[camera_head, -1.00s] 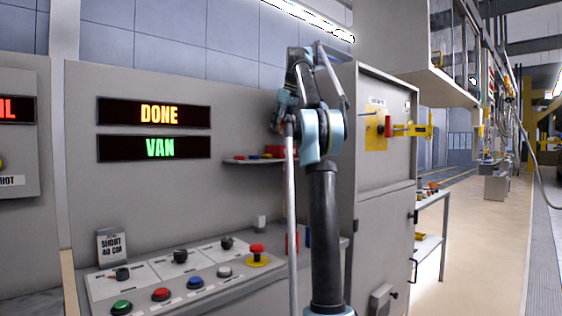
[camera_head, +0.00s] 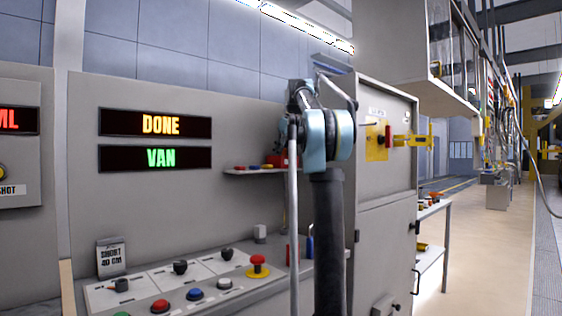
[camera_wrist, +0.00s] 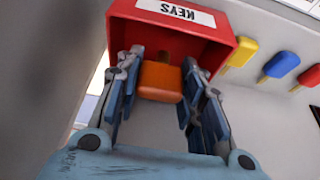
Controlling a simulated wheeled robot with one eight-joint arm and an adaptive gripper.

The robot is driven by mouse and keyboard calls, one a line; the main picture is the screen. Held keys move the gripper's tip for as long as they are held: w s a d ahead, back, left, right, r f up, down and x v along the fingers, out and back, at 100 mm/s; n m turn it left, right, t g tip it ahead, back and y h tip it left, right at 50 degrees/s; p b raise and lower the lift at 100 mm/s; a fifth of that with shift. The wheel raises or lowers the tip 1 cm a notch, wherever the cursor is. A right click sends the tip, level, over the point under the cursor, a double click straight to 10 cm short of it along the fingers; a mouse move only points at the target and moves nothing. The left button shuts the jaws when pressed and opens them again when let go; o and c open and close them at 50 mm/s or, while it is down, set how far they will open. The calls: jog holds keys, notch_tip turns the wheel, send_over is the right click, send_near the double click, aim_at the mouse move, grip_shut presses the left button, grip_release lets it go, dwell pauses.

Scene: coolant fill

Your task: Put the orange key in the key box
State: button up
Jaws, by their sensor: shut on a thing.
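The orange key (camera_wrist: 159,81) is between the fingers of my gripper (camera_wrist: 161,72) in the wrist view, and the gripper is shut on it. The red key box (camera_wrist: 222,50), with an upside-down KEYS label, is right at the fingertips. The key's far end reaches towards the box's open inside; I cannot tell how deep it is or whether it touches. In the head view the red box (camera_head: 279,160) shows partly at the shelf's right end. My arm hides the rest of it, and the orange key cannot be made out there.
Yellow (camera_wrist: 242,53), blue (camera_wrist: 282,65) and red (camera_wrist: 310,76) keys lie beside the box on the shelf (camera_head: 245,172). Below is a button panel (camera_head: 180,290) with a red mushroom button (camera_head: 257,263). A grey cabinet (camera_head: 385,200) stands close on the right.

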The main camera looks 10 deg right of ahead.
jog(key=shift+f, duration=1.1)
jog(key=shift+f, duration=0.1)
jog(key=o, duration=0.7)
jog(key=shift+c, duration=0.2)
jog(key=v, duration=1.2)
jog(key=shift+s, duration=0.15)
